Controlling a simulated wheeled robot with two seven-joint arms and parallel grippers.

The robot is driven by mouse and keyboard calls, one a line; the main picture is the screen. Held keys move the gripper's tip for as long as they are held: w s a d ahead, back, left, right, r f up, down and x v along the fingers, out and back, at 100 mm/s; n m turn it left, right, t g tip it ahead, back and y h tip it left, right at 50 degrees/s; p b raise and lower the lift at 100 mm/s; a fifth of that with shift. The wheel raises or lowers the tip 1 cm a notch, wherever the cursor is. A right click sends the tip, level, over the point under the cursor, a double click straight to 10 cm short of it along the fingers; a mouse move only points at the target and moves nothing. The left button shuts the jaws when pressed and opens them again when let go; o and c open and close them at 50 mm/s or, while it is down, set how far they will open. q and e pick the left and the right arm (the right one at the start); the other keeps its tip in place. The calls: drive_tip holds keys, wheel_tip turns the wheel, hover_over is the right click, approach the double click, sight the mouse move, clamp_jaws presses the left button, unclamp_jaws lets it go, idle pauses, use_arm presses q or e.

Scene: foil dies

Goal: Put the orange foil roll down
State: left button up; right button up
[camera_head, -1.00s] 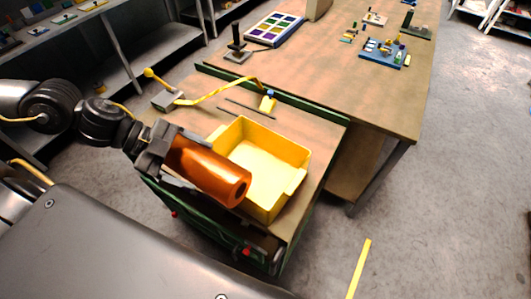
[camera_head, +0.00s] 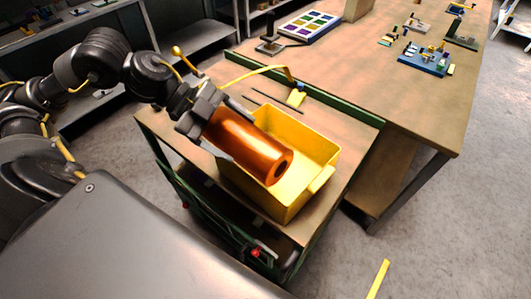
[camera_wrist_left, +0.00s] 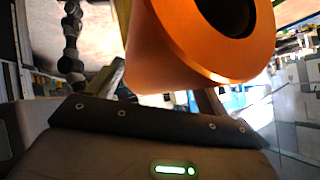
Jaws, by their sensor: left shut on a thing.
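The orange foil roll (camera_head: 245,146) is a shiny copper-orange cylinder with a dark hole in its end. My left gripper (camera_head: 212,130) is shut on the roll near its rear end. The roll is tilted, its open end pointing to the lower right, over the left part of the yellow bin (camera_head: 313,187). I cannot tell whether it touches the bin wall. In the left wrist view the roll (camera_wrist_left: 180,50) fills the upper middle, close to the gripper, with its hollow end showing. My right gripper is not in view.
The bin stands on a wooden-topped green cart (camera_head: 170,140). A yellow strap (camera_head: 262,71) and thin dark rods lie behind it. The larger table (camera_head: 400,100) adjoins the cart, with a tray of coloured squares (camera_head: 310,25) and a blue board of small parts (camera_head: 425,58).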

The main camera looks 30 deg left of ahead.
sight(239, 121)
use_arm(q)
drive_tip(key=w, duration=0.1)
drive_tip(key=w+d, duration=0.1)
drive_tip(key=w+p, duration=0.1)
drive_tip(key=shift+w+d+f, duration=0.3)
drive_tip(key=shift+d, duration=0.1)
drive_tip(key=w+d+f+p, duration=0.1)
drive_tip(key=w+f, duration=0.3)
drive_tip(key=f, duration=0.5)
drive_tip(key=shift+w+d+f, duration=0.2)
drive_tip(key=shift+d+f, duration=0.1)
drive_tip(key=shift+d, duration=0.05)
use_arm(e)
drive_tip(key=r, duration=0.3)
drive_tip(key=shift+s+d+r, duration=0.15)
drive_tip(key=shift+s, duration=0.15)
use_arm(q)
drive_tip(key=shift+f, duration=0.4)
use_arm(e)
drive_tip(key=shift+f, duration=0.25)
use_arm(q)
drive_tip(key=shift+f, duration=0.2)
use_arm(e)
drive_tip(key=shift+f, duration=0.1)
use_arm(q)
drive_tip(key=o, duration=2)
drive_tip(key=shift+s, duration=0.1)
